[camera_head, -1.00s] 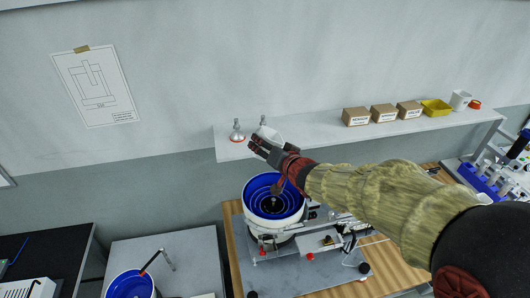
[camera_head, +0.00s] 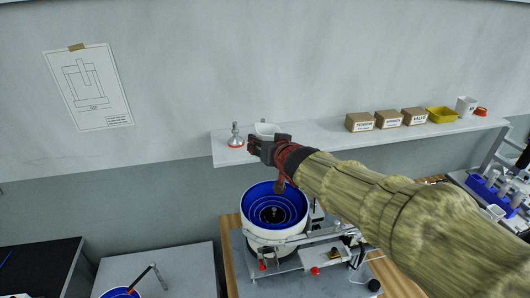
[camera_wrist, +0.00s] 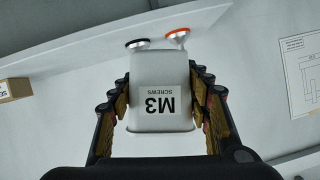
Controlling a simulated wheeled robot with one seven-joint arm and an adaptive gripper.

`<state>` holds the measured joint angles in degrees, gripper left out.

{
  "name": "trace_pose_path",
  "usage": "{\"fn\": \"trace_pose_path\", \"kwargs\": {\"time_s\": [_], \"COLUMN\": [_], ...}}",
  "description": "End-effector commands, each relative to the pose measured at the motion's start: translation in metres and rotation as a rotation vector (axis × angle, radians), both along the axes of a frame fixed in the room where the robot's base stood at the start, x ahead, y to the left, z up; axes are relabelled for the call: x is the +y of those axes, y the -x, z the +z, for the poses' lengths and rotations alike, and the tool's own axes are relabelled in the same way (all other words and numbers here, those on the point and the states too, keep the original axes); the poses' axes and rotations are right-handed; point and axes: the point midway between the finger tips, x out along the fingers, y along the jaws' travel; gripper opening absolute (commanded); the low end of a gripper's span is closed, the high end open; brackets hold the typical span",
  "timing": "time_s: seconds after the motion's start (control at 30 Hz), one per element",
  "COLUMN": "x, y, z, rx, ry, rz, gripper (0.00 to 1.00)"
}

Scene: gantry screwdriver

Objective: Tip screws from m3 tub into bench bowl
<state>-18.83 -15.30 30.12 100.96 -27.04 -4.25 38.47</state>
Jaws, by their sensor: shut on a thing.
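The white M3 tub (camera_wrist: 160,68) is between my gripper's fingers in the wrist view, its "M3 SCREWS" label upside down in that picture. The head view shows only part of the tub (camera_head: 267,128), above my dark gripper (camera_head: 262,148). My gripper is shut on the tub near the shelf's left end. The tub looks about upright; its contents are hidden. A blue-lined, ringed bowl (camera_head: 275,206) in a white drum stands on the wooden bench, below my gripper. Another blue bowl (camera_head: 120,292) is cut off at the bottom left; I cannot tell which is the bench bowl.
Cardboard boxes (camera_head: 387,119), a yellow bin (camera_head: 442,115) and a white cup (camera_head: 466,105) stand farther right. The shelf between is clear. A blue rack (camera_head: 490,185) is at far right.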

Motion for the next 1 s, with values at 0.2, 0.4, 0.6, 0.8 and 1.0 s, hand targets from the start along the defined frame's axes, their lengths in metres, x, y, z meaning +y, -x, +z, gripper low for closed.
{"fn": "trace_pose_path", "kwargs": {"time_s": [0.2, 0.4, 0.6, 0.8, 1.0], "x": [0.0003, 0.0003, 0.0009, 0.0005, 0.0000], "y": [-0.0008, -0.0001, -0.0003, -0.0004, 0.0001], "z": [-0.0012, -0.0001, 0.0020, 0.0037, 0.0066], "rx": [-0.015, -0.026, -0.039, -0.052, -0.058], "ry": [0.044, 0.085, 0.128, 0.174, 0.202], "rz": [0.000, 0.000, 0.001, 0.001, 0.000], "gripper": [0.18, 0.18, 0.18, 0.18, 0.18]}}
